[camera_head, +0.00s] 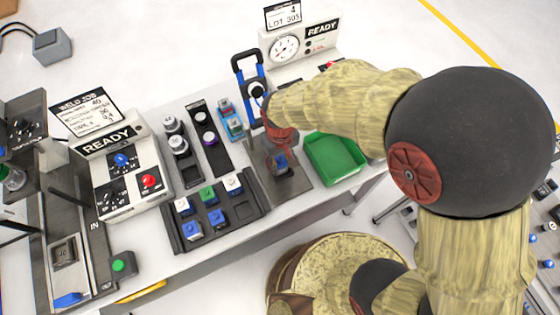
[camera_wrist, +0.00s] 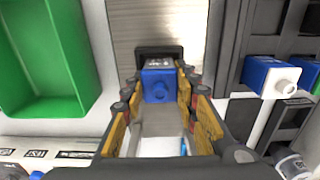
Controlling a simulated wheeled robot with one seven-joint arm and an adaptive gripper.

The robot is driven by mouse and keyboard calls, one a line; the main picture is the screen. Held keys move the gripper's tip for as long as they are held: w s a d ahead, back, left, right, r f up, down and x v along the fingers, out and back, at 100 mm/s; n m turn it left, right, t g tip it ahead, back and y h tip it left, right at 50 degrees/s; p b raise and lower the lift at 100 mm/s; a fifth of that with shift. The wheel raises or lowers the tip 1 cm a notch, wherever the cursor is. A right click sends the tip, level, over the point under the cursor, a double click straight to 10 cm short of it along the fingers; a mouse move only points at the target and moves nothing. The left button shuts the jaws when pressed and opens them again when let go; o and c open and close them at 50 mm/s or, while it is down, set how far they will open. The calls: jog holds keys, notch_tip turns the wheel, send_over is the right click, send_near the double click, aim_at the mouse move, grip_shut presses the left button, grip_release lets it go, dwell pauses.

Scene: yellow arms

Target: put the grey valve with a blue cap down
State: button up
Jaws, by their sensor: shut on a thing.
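My gripper (camera_head: 280,150) points down over a brownish metal plate (camera_head: 292,188) in the head view. It is shut on the valve, whose blue cap (camera_head: 281,163) shows at the fingertips. In the wrist view, the blue part (camera_wrist: 158,85) of the valve sits between the two yellow-padded fingers of the gripper (camera_wrist: 157,95). A dark block (camera_wrist: 160,52) shows just beyond it, above the brushed metal surface (camera_wrist: 150,20). The valve's grey body is mostly hidden. I cannot tell whether the valve touches the plate.
A green tray (camera_head: 335,157) is right of the plate, empty. A dark rack (camera_head: 243,211) with several white, green and blue-topped parts is left. Dark holders with knobbed parts (camera_head: 205,138) and a blue-handled press (camera_head: 247,68) stand behind. The table's front edge is close.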

jog(key=shift+f, duration=0.1)
jog(key=shift+f, duration=0.1)
jog(key=o, duration=1.1)
jog(key=shift+c, duration=0.2)
jog(key=shift+o, duration=0.6)
notch_tip(320, 180, up, 12)
jog(key=p, duration=0.2)
jog(key=shift+r+p, duration=0.2)
jog(key=shift+p, duration=0.1)
jog(key=d+r+m+t, duration=0.2)
jog(key=d+r+m, duration=0.1)
jog(key=d+r, duration=0.7)
jog(key=s+d+r+m+t, duration=0.1)
jog(key=s+d+r, duration=0.2)
jog(key=d, duration=0.3)
jog(key=s+d+r+m+t, duration=0.2)
jog(key=s+d+r, duration=0.2)
jog(key=d+r, duration=0.1)
jog(key=shift+s+d+r+t, duration=0.3)
jog(key=shift+d, duration=0.55)
